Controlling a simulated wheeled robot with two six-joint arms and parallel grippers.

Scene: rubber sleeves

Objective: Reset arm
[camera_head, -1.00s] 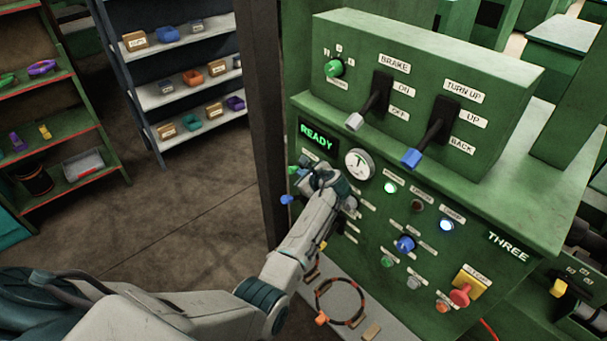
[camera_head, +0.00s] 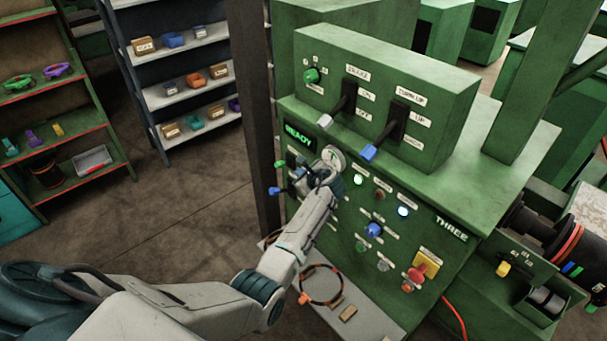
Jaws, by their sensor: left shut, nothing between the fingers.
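My left arm comes in from the lower left and reaches the front of the green control panel (camera_head: 330,235). My left gripper (camera_head: 318,178) is at the panel's left part, just below the round gauge (camera_head: 334,158). It is shut and empty. The arm partly hides the controls behind it, and I cannot tell whether the gripper touches the panel. The panel's display (camera_head: 299,136) reads READY. The brake lever (camera_head: 342,106) has a white tip and the turn-up lever (camera_head: 387,133) a blue tip. My right gripper does not show.
A ledge (camera_head: 372,322) below the panel holds an orange-and-black ring (camera_head: 322,285). A red button (camera_head: 415,275) is at the panel's lower right. A dark post (camera_head: 256,120) stands left of the panel. Shelves (camera_head: 55,110) stand at the left beyond open floor (camera_head: 150,215).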

